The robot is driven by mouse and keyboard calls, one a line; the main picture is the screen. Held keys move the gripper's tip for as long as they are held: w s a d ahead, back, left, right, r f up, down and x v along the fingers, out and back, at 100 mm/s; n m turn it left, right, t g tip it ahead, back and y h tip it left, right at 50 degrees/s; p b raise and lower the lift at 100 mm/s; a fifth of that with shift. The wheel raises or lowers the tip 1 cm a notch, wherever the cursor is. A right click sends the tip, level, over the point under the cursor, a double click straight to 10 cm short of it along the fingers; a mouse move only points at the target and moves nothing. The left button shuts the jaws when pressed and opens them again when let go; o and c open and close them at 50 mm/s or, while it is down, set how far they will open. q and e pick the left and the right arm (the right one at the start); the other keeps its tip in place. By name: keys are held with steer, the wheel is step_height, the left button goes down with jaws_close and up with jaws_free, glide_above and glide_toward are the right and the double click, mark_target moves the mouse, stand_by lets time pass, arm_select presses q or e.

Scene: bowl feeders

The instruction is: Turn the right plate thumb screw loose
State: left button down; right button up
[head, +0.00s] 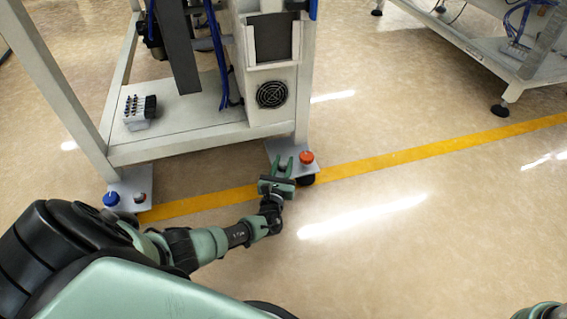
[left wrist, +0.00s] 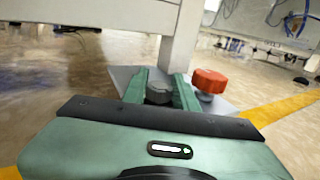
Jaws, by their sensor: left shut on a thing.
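The right foot plate (head: 272,146) lies at the base of the frame's right leg; it also shows in the left wrist view (left wrist: 122,75). An orange-red knob (head: 306,157) stands on its right side, and in the left wrist view (left wrist: 210,81) it is just right of my fingers. My left gripper (head: 283,163) reaches down at the plate, its two green fingers on either side of a dark grey thumb screw (left wrist: 158,92). The gripper is shut on this screw. The screw's lower part is hidden.
The left foot plate (head: 128,186) carries a blue knob (head: 110,199) and a small grey-brown one (head: 140,198). The white machine frame (head: 180,150) rises directly behind the plates. A yellow floor line (head: 400,155) runs past.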

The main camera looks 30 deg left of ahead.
arm_select(q)
steer(key=n+y, duration=0.1)
steer(key=n+g+y, duration=0.1)
steer(key=y, duration=0.1)
steer(key=shift+d+f+g, duration=0.15)
steer(key=shift+g, duration=0.15)
steer(key=n+g+y+b, duration=0.2)
steer(key=y, duration=0.1)
steer(key=shift+f+n, duration=0.1)
steer(key=shift+n, duration=0.3)
steer(key=n+g+y+b, duration=0.3)
steer(key=g, duration=0.1)
steer(key=shift+b, duration=0.35)
steer(key=shift+n+g+y+b, duration=0.6)
steer(key=shift+n+g+b, duration=0.4)
steer(key=shift+g, duration=0.4)
steer(key=shift+r, duration=0.2)
steer(key=c, duration=1.1)
jaws_free()
